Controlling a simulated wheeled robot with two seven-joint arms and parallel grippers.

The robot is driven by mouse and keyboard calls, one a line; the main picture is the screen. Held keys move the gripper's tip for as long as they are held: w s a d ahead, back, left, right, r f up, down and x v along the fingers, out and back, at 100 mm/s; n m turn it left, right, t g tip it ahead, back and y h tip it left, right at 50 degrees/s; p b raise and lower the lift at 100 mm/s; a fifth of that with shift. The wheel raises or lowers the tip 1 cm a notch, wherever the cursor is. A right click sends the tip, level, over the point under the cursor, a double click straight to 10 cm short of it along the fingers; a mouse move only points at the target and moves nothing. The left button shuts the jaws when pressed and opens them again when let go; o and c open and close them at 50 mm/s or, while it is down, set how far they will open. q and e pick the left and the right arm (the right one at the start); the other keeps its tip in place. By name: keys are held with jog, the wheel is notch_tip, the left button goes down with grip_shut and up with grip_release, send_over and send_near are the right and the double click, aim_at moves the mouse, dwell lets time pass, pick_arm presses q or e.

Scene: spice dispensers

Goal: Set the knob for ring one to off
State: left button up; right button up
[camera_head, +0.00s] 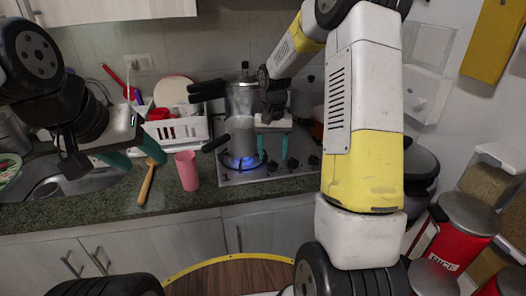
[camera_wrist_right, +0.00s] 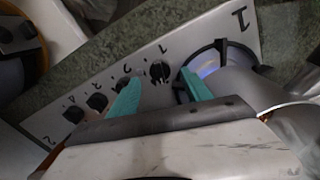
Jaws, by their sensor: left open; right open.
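The steel stove top (camera_head: 225,176) has a row of black knobs on its front right part. One ring beneath the pot burns with a blue flame (camera_head: 243,162); its glow shows in the right wrist view (camera_wrist_right: 208,68). My right gripper (camera_head: 273,157) is open above the knobs. In the right wrist view the nearest knob (camera_wrist_right: 160,71) appears between its teal fingertips, apart from both, with a mark like a 1 or 7 beside it. Other knobs (camera_wrist_right: 122,84) line up to the left. My left gripper (camera_head: 133,157) is open and empty over the counter by the sink.
A pressure cooker (camera_head: 241,105) stands on the stove with a long black handle. A white dish rack (camera_head: 180,130) stands behind. Red canisters (camera_head: 462,230) are at right.

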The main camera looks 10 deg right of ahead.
aim_at(272, 162)
jog(key=shift+f, duration=1.75)
jog(key=shift+c, duration=0.3)
grip_shut()
jog(key=shift+n, duration=1.6)
jog(key=shift+o, duration=0.3)
grip_release()
jog(key=shift+r, duration=0.1)
